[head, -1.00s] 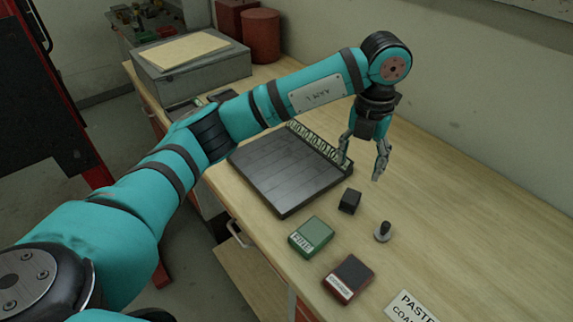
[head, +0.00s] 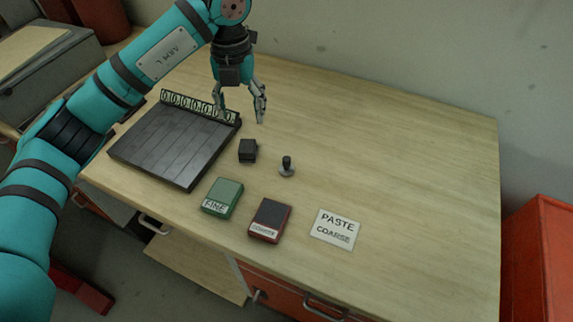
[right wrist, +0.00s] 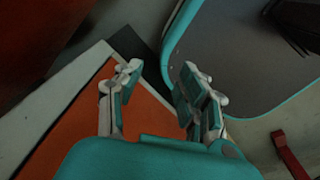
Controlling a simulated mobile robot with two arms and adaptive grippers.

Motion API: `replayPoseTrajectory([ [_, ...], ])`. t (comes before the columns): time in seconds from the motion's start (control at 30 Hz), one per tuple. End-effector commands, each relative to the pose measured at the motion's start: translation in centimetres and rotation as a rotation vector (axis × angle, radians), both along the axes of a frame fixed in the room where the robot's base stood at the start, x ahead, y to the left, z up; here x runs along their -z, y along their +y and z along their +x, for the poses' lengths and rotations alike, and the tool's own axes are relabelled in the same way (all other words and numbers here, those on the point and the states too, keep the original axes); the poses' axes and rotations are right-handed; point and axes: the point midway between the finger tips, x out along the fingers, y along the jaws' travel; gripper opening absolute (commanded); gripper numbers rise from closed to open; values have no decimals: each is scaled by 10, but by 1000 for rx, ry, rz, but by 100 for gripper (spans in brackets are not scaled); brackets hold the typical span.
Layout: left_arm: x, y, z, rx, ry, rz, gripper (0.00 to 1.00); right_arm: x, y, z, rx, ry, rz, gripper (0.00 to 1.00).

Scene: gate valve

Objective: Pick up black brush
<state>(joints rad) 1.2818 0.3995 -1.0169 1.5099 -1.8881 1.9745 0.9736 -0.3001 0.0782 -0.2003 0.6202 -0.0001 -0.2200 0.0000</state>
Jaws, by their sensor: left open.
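My left gripper (head: 242,112) is open and empty, pointing down above the table behind a small black block (head: 248,151). Right of that block stands a small black-handled piece on a round grey base (head: 287,167). I cannot tell from the head view which of these two is the black brush; no bristles can be made out. Both stand apart from the gripper, nearer the table's front. My right gripper (right wrist: 158,78) shows in the right wrist view with its fingers apart and nothing between them, away from these objects.
A dark grooved plate (head: 170,145) with a numbered strip lies left on the wooden table (head: 400,150). A green FINE box (head: 222,195), a dark red COARSE box (head: 269,218) and a PASTE COARSE card (head: 335,228) lie in front. The table's right side is clear.

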Motion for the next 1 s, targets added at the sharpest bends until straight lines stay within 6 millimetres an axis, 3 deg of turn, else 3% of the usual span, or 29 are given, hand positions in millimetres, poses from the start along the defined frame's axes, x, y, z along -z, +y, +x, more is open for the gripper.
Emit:
replayPoseTrajectory([
  [0.1,0,0,0,0,0,0,61,0,0,0,0,0,0,40],
  [0.23,-1,-2,0,29,-1,-1,46,0,0,0,0,0,0,40],
  [0.37,-9,-13,-3,216,-5,-6,46,1,0,0,0,0,0,40],
  [0.8,-54,-76,-34,1519,-13,-5,46,8,-2,0,-1,1,-2,40],
  [1.0,-65,-93,-47,1936,-5,1,46,9,-2,0,-1,0,-3,40],
])
